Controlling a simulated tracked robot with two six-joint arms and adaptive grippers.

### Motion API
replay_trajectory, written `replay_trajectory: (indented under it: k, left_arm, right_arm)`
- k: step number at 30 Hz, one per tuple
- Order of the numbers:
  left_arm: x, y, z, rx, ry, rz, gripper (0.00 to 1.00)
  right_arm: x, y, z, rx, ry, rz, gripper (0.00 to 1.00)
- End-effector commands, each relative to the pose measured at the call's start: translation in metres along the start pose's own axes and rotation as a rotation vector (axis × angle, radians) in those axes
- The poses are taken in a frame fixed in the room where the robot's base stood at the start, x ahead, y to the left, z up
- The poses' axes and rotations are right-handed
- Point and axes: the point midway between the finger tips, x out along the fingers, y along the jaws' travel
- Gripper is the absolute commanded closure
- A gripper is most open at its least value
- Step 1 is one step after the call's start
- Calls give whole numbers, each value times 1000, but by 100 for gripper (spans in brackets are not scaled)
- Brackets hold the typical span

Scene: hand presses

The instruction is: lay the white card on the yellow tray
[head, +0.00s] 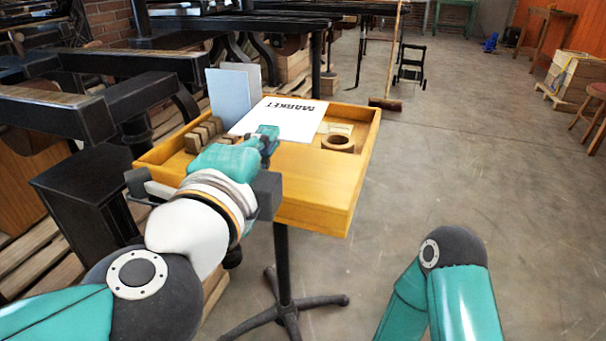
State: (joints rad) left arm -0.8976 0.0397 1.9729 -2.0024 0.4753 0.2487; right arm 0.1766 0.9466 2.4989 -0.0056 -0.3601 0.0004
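The white card (283,118), printed MARKET, shows flat over the back part of the yellow tray (318,190). The lettering appears upside down. I cannot tell whether the card rests on the tray floor or is held just above it. The tray is a shallow, raised-rim box on a dark pedestal. My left gripper (268,136) is over the tray, with its fingertips at the card's near edge. Its small fingers overlap the card, and whether they pinch it is unclear. My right gripper is out of view; only part of that arm shows at the lower right.
A grey-blue folded board (234,92) stands at the tray's back left, near brown wooden blocks (204,134). A round wooden ring (338,144) lies at the tray's right. The tray's front right is bare.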

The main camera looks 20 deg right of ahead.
Motion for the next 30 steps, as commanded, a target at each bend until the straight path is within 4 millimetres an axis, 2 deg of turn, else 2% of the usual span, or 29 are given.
replay_trajectory:
  k: [3, 9, 20, 30]
  left_arm:
    - [-2, 19, -18, 5, 50, -4, 100]
    - [-5, 33, -33, 4, 91, -13, 100]
    - [-5, 50, -35, 2, 96, -14, 100]
    - [-3, 82, -34, 1, 94, -12, 100]
  right_arm:
    - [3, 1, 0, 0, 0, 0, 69]
    - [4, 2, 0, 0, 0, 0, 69]
    - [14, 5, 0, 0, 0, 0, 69]
    - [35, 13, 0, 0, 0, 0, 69]
